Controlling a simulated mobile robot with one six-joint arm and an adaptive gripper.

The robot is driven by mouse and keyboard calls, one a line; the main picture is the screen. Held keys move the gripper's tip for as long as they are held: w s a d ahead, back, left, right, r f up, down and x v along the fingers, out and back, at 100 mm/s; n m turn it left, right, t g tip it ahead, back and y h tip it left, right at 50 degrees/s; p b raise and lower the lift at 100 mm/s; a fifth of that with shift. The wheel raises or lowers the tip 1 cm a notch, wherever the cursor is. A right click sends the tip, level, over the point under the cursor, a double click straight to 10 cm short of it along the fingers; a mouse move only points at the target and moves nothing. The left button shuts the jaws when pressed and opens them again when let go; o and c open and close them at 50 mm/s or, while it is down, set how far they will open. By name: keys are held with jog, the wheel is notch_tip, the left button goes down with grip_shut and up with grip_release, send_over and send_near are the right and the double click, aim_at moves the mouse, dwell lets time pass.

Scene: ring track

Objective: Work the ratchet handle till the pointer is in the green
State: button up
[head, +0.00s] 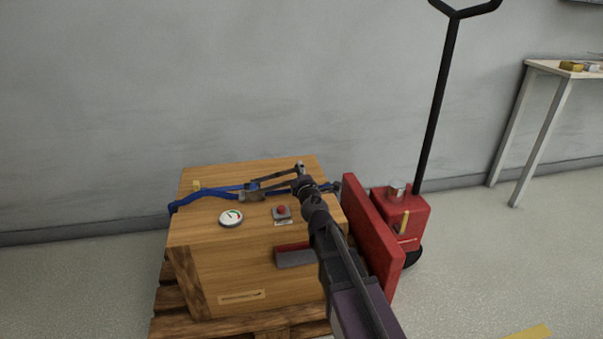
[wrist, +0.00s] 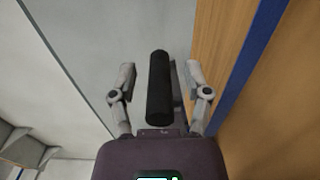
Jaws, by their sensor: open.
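A blue strap (head: 212,194) runs across the top of a wooden crate (head: 205,265). The metal ratchet (head: 255,187) sits on it, with its handle (head: 280,175) slanting up to the right. My gripper (head: 301,172) is at the handle's outer end. In the wrist view my gripper (wrist: 160,76) is open, with a finger on each side of the black handle grip (wrist: 158,92) and gaps showing on both sides. A round white gauge (head: 231,218) with green and red marks lies on the crate; its pointer is too small to read surely.
A red button (head: 281,211) is on the crate top, near my arm. The crate stands on a wooden pallet (head: 170,297). A red pallet jack (head: 408,215) with a tall black handle stands at the right. A table (head: 545,68) is farther right; floor at left is clear.

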jog(key=shift+s+d, duration=0.25)
jog(key=shift+s, duration=1)
jog(key=shift+s+d, duration=0.25)
jog(key=shift+s, duration=0.95)
jog(key=shift+s+d, duration=0.25)
jog(key=shift+s, duration=1)
jog(key=shift+w+d+r+m+p, duration=0.2)
jog(key=shift+r+m+p, duration=0.1)
jog(key=shift+r+p, duration=0.15)
jog(key=w+d+r+m+g+h+p, duration=0.5)
jog(key=r+m+p, duration=0.4)
jog(key=m+p, duration=0.75)
jog(key=s+a+r+g+y+p, duration=0.2)
jog(key=s+a+r+g+p, duration=0.2)
jog(key=p, duration=1)
jog(key=a+m+g, duration=0.1)
jog(key=a+g, duration=0.1)
jog(key=g, duration=0.2)
jog(key=shift+r, duration=0.25)
jog(key=shift+w+f, duration=0.1)
jog(key=shift+f, duration=0.05)
